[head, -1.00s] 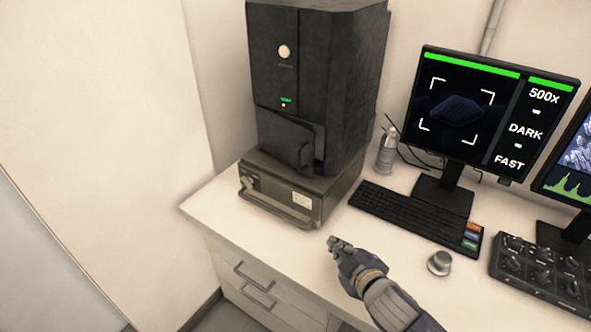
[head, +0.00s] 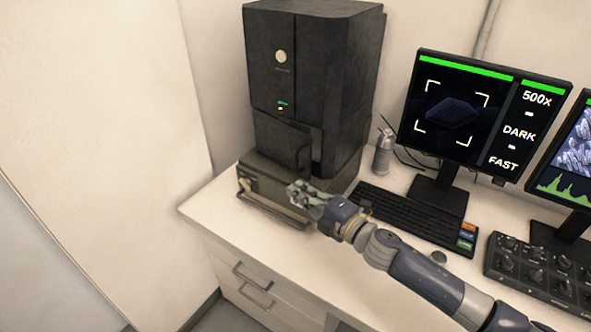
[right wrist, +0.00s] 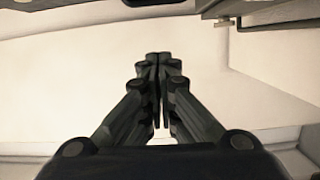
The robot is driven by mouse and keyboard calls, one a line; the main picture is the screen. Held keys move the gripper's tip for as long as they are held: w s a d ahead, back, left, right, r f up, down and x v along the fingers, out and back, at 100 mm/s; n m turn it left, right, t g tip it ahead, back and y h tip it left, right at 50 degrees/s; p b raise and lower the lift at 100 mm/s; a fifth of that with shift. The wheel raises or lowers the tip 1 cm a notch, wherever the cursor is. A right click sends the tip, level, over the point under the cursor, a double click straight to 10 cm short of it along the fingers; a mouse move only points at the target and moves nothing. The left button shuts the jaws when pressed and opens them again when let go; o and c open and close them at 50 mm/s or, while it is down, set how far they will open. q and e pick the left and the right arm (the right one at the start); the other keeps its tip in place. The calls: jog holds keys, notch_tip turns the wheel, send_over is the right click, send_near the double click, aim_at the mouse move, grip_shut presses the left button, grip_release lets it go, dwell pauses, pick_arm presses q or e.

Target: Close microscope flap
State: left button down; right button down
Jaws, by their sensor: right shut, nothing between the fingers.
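The dark microscope (head: 335,75) stands at the back left of the desk. Its small dark flap (head: 282,143) is low on its front, and a lighter gap at its right edge shows it standing ajar. My right gripper (head: 294,189) is shut and empty, just in front of the microscope's base and below the flap's right edge. I cannot tell whether it touches anything. The right wrist view shows its fingers (right wrist: 158,62) pressed together over a pale surface. The flap is not clearly visible there. My left gripper is out of view.
The base unit (head: 262,187) has a bar handle in front. A keyboard (head: 405,213), bottle (head: 383,155), monitor (head: 455,110) and knob panel (head: 540,270) stand to the right. The desk's front left corner (head: 205,205) is clear.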

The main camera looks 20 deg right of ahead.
aim_at(310, 166)
jog(key=w+d+p, duration=0.1)
jog(key=w+p, duration=0.1)
jog(key=w, duration=0.5)
dwell(0.3)
jog(key=shift+n+g+y, duration=0.5)
jog(key=shift+n+y, duration=0.1)
jog(key=shift+y, duration=0.2)
jog(key=d+b, duration=0.1)
jog(key=d, duration=0.1)
jog(key=w+d+b, duration=0.1)
jog(key=d, duration=0.1)
jog(key=shift+w+d+f, duration=0.15)
jog(key=shift+f, duration=0.05)
jog(key=shift+d+r, duration=0.15)
jog(key=shift+d, duration=0.1)
